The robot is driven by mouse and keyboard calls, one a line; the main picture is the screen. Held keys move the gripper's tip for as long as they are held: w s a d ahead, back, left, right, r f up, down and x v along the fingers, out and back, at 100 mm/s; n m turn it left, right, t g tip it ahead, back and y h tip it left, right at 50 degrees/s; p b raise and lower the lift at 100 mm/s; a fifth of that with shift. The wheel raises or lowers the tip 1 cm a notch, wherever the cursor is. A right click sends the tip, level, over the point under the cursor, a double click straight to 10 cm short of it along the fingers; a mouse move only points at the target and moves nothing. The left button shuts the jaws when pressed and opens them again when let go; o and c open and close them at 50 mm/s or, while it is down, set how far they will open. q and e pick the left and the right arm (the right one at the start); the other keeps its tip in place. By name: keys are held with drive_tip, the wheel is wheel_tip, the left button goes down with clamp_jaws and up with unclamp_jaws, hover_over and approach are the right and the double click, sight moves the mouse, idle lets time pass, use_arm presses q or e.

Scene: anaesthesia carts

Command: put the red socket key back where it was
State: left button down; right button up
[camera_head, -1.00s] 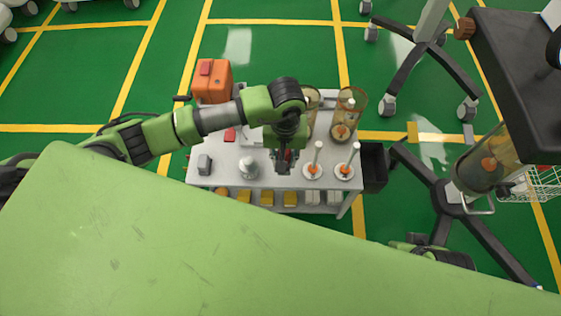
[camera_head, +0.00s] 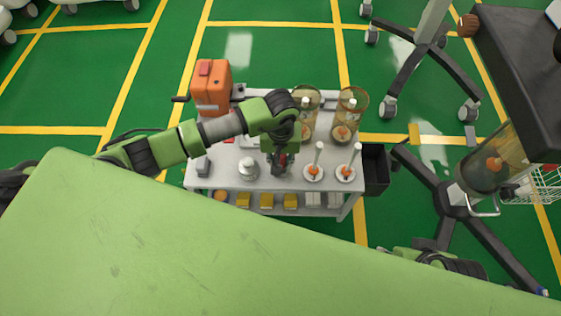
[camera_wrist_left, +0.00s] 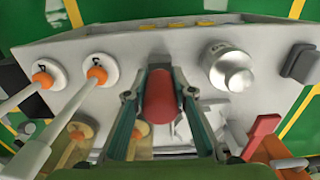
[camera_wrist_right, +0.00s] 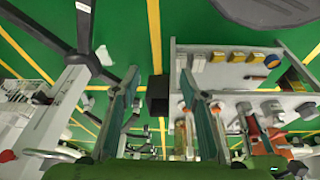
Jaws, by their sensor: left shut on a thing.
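My left gripper (camera_head: 280,163) is above the front middle of the white cart top (camera_head: 222,177), pointing down. In the left wrist view its fingers (camera_wrist_left: 160,84) are closed around a rounded red piece, the red socket key (camera_wrist_left: 160,100). The key's lower part is hidden, so I cannot tell whether it touches the cart top. In the left wrist view, a metal knob-like piece (camera_wrist_left: 229,68) is right of it and white posts with orange collars (camera_wrist_left: 97,74) are left. My right gripper (camera_wrist_right: 160,76) is open and empty, away from the cart's right side.
An orange case (camera_head: 211,90) stands at the cart's back left. Two amber clear cylinders (camera_head: 352,104) stand at the back right. A grey block (camera_head: 203,166) is at the front left. A black bin (camera_head: 375,170) hangs on the right side. Wheeled stands (camera_head: 455,195) are farther right.

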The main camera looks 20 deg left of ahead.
use_arm(q)
drive_tip(key=c, duration=1.7)
unclamp_jaws()
